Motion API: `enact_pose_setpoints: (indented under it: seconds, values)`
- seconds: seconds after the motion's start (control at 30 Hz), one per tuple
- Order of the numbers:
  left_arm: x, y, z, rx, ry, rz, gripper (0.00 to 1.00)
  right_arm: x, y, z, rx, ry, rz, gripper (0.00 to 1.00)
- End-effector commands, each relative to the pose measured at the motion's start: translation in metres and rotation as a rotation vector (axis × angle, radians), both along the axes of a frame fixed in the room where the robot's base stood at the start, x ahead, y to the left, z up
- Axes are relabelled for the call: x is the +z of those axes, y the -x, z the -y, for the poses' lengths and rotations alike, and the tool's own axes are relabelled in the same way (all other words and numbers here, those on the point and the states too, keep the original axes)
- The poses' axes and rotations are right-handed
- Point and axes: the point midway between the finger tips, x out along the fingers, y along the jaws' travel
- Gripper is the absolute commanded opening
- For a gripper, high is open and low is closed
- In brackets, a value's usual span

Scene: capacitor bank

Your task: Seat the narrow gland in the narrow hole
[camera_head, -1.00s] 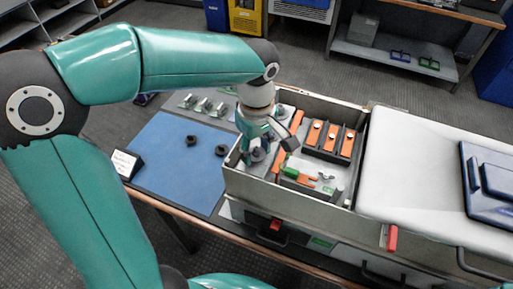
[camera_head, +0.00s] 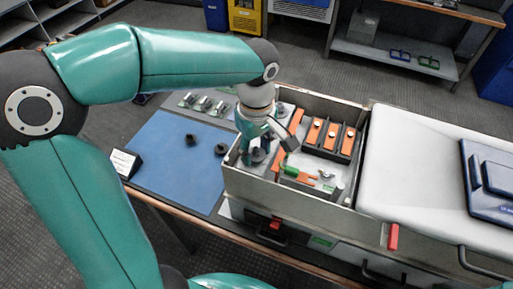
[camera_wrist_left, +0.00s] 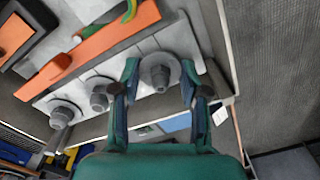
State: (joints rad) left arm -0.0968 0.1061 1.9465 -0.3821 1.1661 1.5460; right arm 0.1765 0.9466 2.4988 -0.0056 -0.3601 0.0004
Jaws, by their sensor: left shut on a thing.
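My left gripper (camera_wrist_left: 158,80) points into the open grey case (camera_head: 232,178), near its left end. In the left wrist view its two fingers are on either side of a round grey stepped gland (camera_wrist_left: 158,72) and are shut on it. The gland is at or just above a pale plate (camera_wrist_left: 125,72); whether it sits in a hole there cannot be told. Two more round grey pieces (camera_wrist_left: 100,95) (camera_wrist_left: 62,114) stand along the same plate. In the head view the gripper (camera_head: 255,158) partly hides this spot. My right gripper is not in view.
Orange-topped blocks (camera_head: 332,137) stand in dark holders inside the case, with an orange and green part (camera_head: 308,178) in front. The case walls rise close around the gripper.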

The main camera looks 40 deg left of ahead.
Motion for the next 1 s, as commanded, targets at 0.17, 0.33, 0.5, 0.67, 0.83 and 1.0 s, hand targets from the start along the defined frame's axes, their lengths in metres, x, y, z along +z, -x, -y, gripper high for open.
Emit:
enact_pose_setpoints:
  seconds: [0.17, 0.33, 0.5, 0.67, 0.83, 1.0]
  values:
    - [-0.005, 0.000, 0.000, 0.000, 0.000, -0.001, 0.25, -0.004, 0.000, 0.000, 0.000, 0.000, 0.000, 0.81]
    - [-0.004, 0.001, 0.000, 0.000, 0.000, -0.003, 0.52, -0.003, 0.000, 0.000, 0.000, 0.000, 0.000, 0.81]
    - [-0.004, 0.001, 0.000, 0.000, 0.000, -0.003, 0.73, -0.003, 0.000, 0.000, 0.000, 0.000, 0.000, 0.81]
    - [-0.004, 0.000, 0.000, 0.001, -0.001, -0.002, 0.73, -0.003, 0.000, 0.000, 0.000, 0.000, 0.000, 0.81]
    - [-0.001, 0.000, 0.000, 0.001, 0.000, -0.001, 0.73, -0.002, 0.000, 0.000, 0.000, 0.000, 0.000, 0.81]
    - [0.017, -0.001, 0.000, 0.001, 0.000, 0.003, 0.73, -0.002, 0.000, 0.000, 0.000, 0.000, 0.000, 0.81]
